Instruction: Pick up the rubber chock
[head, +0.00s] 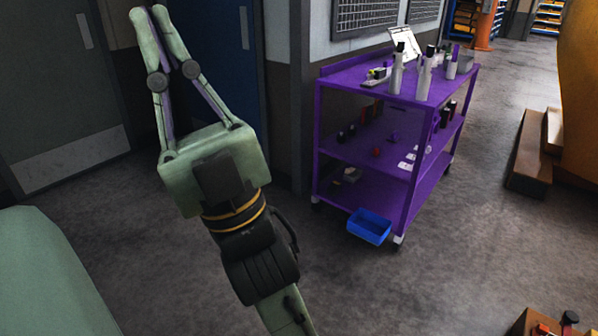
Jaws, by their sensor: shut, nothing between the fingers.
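My gripper (148,14) is raised at the upper left of the head view, pale green with dark joints. Its two fingertips are together and nothing shows between them. It is in front of the dark doors and well left of the purple cart. I cannot pick out a rubber chock for sure. Small dark items (347,134) on the cart's middle shelf are too small to name.
A purple wheeled cart (398,178) holds white bottles (397,75) on top. A blue bin (369,226) is at its base. Brown stepped blocks (527,160) stand by a large orange body (582,80) at right. The middle floor (450,270) is clear.

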